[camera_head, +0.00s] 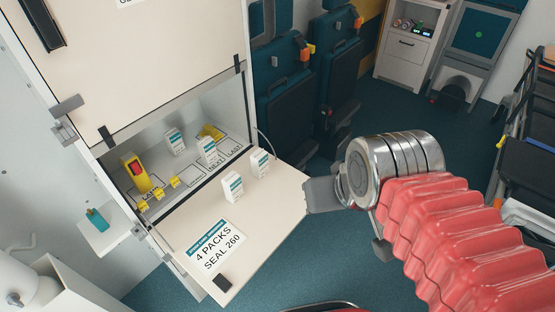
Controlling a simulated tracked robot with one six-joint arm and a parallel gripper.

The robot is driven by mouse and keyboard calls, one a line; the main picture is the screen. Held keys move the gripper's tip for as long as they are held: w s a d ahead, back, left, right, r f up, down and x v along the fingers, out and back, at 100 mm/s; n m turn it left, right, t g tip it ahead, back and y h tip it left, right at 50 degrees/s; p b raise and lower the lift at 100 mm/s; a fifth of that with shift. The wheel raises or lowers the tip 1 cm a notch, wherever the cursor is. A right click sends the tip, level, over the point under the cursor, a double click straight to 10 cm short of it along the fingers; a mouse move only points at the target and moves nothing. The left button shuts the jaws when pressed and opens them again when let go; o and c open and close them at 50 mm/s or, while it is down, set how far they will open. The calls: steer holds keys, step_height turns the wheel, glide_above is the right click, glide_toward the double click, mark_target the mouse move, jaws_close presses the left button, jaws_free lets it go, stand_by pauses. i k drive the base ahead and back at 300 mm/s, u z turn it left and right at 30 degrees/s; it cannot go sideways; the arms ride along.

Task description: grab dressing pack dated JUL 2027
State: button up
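Several small white packs with teal labels stand upright at the cabinet. One pack (175,141) and another pack (208,152) are inside the open compartment. A third pack (260,162) and a nearer pack (233,187) stand on the folded-down door. The dates are too small to read, so I cannot tell which is JUL 2027. My gripper (323,195) is right of the door's right edge, apart from the packs in the picture. One flat grey finger shows clearly; its opening is unclear and I see nothing held.
A yellow device with a red top (137,174) and small yellow tags stand in the compartment. A teal bottle (97,219) sits on a side shelf. Floor (400,115) beyond my arm is clear.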

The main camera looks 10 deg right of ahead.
mark_target(259, 160)
steer(key=z, duration=1.05)
steer(key=k, duration=0.95)
steer(key=u, duration=0.9)
steer(key=i, duration=1)
